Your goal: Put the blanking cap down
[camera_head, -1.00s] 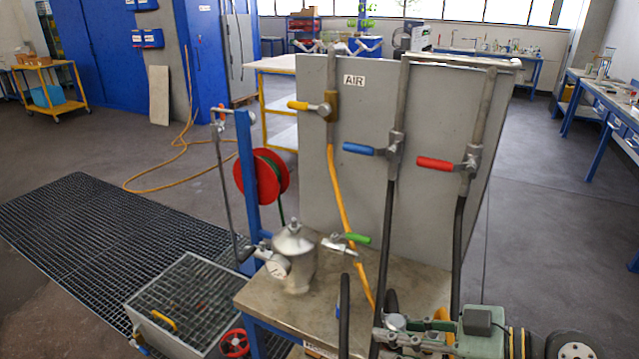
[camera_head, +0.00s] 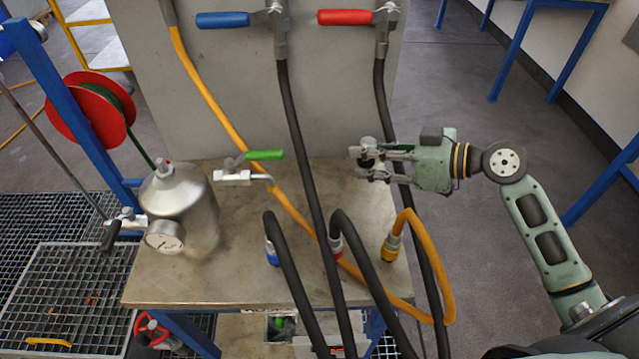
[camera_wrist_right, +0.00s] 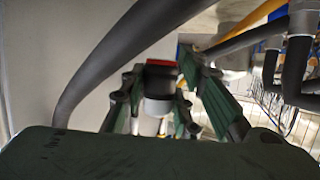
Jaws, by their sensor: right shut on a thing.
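My right gripper (camera_head: 369,163) is shut on a small round piece, taken to be the blanking cap (camera_head: 369,145). The cap shows a grey top and a dark band between the fingers. In the right wrist view the cap (camera_wrist_right: 160,78) is dark with a pale grey part, and the fingers (camera_wrist_right: 160,100) lie on both sides of it. The gripper is at the right edge of the steel bench (camera_head: 230,275), above its surface, close to a black hose. My left gripper is not in view.
A steel vessel (camera_head: 185,205) with a gauge (camera_head: 165,238) stands at the bench's left. Black hoses (camera_head: 300,180) and a yellow hose (camera_head: 205,90) hang across the bench. Bare bench shows between the vessel and hoses.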

